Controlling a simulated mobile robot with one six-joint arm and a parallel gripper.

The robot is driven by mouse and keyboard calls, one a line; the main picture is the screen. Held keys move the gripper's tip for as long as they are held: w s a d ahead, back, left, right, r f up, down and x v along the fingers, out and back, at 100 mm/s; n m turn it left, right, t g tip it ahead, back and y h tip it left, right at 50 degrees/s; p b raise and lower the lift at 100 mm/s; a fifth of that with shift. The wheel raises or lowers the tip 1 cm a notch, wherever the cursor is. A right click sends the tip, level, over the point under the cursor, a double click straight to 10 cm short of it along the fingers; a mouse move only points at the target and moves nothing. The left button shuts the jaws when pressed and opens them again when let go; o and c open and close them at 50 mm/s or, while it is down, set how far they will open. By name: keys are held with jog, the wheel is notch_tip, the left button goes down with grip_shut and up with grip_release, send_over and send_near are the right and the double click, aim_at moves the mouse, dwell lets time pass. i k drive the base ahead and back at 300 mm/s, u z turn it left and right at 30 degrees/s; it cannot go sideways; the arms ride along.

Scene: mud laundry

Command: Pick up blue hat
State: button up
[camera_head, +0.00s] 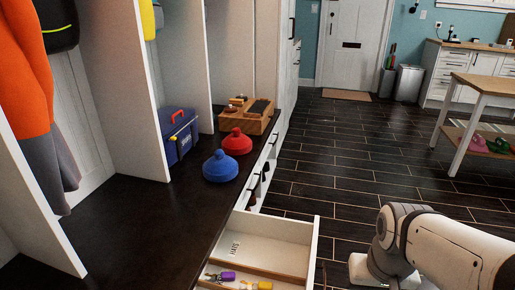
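The blue hat (220,167) is a rounded dome with a small knob on top. It sits upright on the dark bench top (135,215), near its right edge. A red hat (237,142) of similar shape sits just behind it and slightly right, close to it. My white arm shows at the lower right, over the floor and well apart from the blue hat. My gripper cannot be made out in this view.
A blue toolbox (175,135) and a wooden organizer (247,115) stand behind the hats. White dividers rise along the bench. An open drawer (270,243) juts out below, holding small items. A wooden table (482,87) stands right; the middle floor is clear.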

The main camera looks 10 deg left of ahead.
aim_at(220, 167)
jog(key=u, duration=0.05)
jog(key=k, duration=0.4)
jog(key=z, duration=0.8)
jog(key=i, duration=1.8)
jog(key=u, duration=2.45)
jog(key=i, duration=0.95)
jog(key=z, duration=0.05)
